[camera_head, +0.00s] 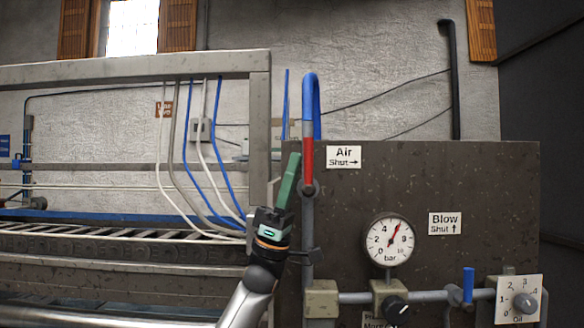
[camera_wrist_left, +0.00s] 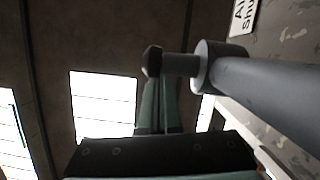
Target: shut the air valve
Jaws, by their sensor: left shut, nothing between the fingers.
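The air valve (camera_head: 307,188) sits on an upright grey pipe by the left edge of the dark panel, beside the sign "Air Shut →" (camera_head: 344,157). A red upright section (camera_head: 307,158) rises above it, in line with the pipe, under a curved blue hose (camera_head: 312,88). My left gripper (camera_head: 294,160) is shut and empty, its green fingers pointing up just left of the red section. In the left wrist view, a grey stem with a dark end (camera_wrist_left: 153,61) crosses in front of the fingers (camera_wrist_left: 160,100); whether they touch is unclear. My right gripper is out of view.
A pressure gauge (camera_head: 389,240), a "Blow Shut ↑" sign (camera_head: 445,223), an upright blue handle (camera_head: 468,285) and an oil dial (camera_head: 519,299) are to the right. A metal frame (camera_head: 130,70) with a slatted conveyor (camera_head: 110,231) stands left.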

